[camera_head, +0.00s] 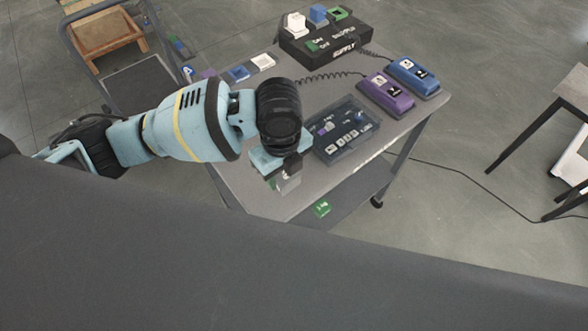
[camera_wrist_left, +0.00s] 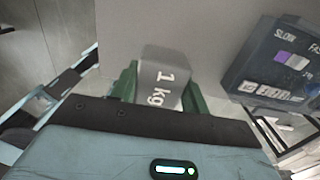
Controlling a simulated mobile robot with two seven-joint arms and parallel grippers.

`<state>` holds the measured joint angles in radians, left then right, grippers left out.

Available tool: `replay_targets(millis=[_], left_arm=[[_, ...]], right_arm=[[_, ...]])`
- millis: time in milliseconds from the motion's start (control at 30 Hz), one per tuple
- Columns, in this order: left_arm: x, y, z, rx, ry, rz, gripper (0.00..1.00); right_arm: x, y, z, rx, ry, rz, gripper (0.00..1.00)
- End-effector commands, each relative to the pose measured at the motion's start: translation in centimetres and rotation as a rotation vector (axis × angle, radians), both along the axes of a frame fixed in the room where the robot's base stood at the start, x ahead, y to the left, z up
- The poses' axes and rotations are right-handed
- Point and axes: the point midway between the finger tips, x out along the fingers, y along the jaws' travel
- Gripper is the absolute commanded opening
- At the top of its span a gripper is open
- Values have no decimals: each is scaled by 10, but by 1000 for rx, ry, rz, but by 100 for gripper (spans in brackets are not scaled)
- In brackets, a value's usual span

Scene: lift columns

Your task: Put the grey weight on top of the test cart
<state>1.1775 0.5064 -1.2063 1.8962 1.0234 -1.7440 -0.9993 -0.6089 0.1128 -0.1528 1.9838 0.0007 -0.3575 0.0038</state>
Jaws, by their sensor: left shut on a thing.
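The grey weight (camera_wrist_left: 163,78), marked "1 kg", sits between the two green fingers of my left gripper (camera_wrist_left: 160,88) in the left wrist view. In the head view my left gripper (camera_head: 285,178) points down over the near part of the test cart (camera_head: 240,185), a grey wheeled table with a lower shelf. The gripper is shut on the weight, and only a small pale part of the weight (camera_head: 288,184) shows below it. I cannot tell whether the weight touches the cart top. My right gripper is not in view.
A dark control box (camera_head: 342,132) with buttons stands on the cart close to the right of my gripper. Purple (camera_head: 387,93) and blue (camera_head: 413,75) units and a black supply box (camera_head: 325,45) stand farther back. A green block (camera_head: 322,208) lies on the lower shelf.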

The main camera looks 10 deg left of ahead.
Motion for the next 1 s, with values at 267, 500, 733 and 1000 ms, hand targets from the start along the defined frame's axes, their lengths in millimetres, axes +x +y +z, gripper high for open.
replay_targets(millis=[267, 500, 733, 1000], left_arm=[[-1, 10, 2, 0, -5, 0, 0], [-2, 8, -31, -1, -1, -1, 0], [-1, 8, -34, -1, -4, -2, 0], [-2, 8, -38, 1, 0, -2, 50]], right_arm=[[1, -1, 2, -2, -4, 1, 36], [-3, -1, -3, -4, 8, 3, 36], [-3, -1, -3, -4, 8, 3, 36], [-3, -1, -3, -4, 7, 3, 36]])
